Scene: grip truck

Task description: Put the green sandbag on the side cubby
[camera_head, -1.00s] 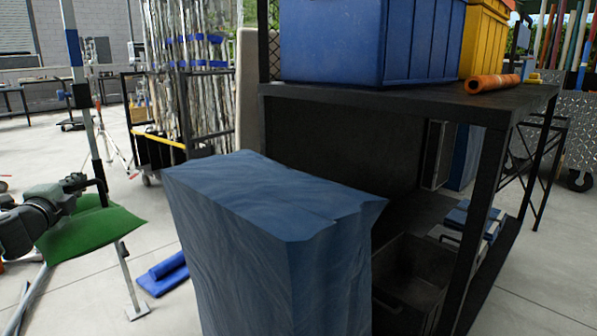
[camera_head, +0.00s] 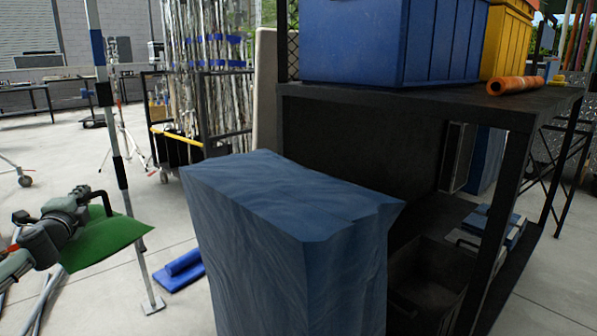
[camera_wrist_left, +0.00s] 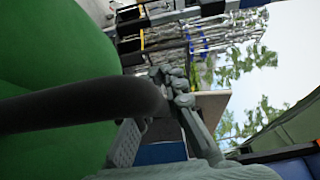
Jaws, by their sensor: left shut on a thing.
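The green sandbag (camera_head: 100,242) hangs from my left gripper (camera_head: 82,198) at the left of the head view, above the concrete floor. The gripper is shut on the bag's dark handle (camera_head: 101,196). In the left wrist view the green bag (camera_wrist_left: 50,70) fills the left side, and its dark handle (camera_wrist_left: 90,103) runs across to the gripper fingers (camera_wrist_left: 172,88). A dark cart with shelves (camera_head: 430,98) stands at the right; its lower open space may be the side cubby, but I cannot tell for sure. My right gripper is not in view.
A tall blue covered block (camera_head: 280,240) stands between the sandbag and the cart. A blue crate (camera_head: 395,40), a yellow crate (camera_head: 506,45) and an orange roll (camera_head: 515,85) sit on the cart top. A metal stand (camera_head: 135,210) rises close to the sandbag.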

